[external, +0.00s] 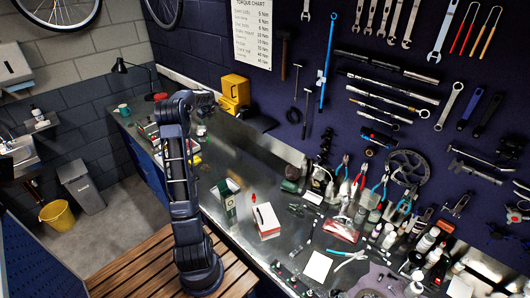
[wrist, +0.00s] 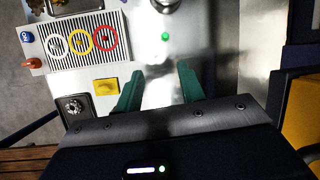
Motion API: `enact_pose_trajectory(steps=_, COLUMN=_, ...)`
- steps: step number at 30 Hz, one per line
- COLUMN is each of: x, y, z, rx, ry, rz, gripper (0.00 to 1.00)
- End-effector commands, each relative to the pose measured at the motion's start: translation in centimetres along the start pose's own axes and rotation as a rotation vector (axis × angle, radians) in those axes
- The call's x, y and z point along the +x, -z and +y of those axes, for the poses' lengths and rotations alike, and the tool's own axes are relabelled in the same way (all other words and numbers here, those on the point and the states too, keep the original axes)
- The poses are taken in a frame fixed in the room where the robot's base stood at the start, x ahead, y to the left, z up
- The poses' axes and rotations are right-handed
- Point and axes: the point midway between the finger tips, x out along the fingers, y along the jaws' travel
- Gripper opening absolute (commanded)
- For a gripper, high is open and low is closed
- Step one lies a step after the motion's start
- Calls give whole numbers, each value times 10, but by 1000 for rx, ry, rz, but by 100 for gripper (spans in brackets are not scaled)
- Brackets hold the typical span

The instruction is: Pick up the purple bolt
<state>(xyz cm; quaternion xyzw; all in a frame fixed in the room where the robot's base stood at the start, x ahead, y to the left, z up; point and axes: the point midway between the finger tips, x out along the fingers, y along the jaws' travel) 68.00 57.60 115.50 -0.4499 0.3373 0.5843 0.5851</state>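I cannot make out a purple bolt in either view. In the wrist view, a small blue piece (wrist: 27,37) and an orange-brown piece (wrist: 33,63) sit at the left beside a striped plate, and a small green piece (wrist: 165,36) lies on the bench above my fingers. My gripper (wrist: 160,80) has two green fingers spread apart with only bare, shiny bench showing between them. It is open and empty, over the bench. In the external view my arm reaches toward the far left end of the bench, and the fingers are too small to tell.
The striped plate (wrist: 82,42) carries yellow, white and red rings. A yellow square (wrist: 106,86) and a dark square part (wrist: 75,107) lie below it. A yellow bin (external: 235,91) stands by the wall. The bench's right half is crowded with tools and bottles (external: 425,240).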

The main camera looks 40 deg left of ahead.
Motion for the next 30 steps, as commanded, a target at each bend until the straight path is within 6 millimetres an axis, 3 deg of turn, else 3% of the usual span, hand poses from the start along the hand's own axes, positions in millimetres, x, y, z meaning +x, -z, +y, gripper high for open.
enact_pose_trajectory(steps=1, x=22, y=-18, z=8, rx=22, ry=-10, rz=2, gripper=39)
enact_pose_trajectory(steps=6, x=81, y=-71, z=37, rx=128, ry=-31, rz=0, gripper=39)
enact_pose_trajectory(steps=12, x=124, y=-108, z=63, rx=208, ry=-46, rz=0, gripper=39)
enact_pose_trajectory(steps=20, x=145, y=-117, z=71, rx=231, ry=-51, rz=2, gripper=39)
enact_pose_trajectory(steps=30, x=188, y=-117, z=73, rx=229, ry=-51, rz=1, gripper=39)
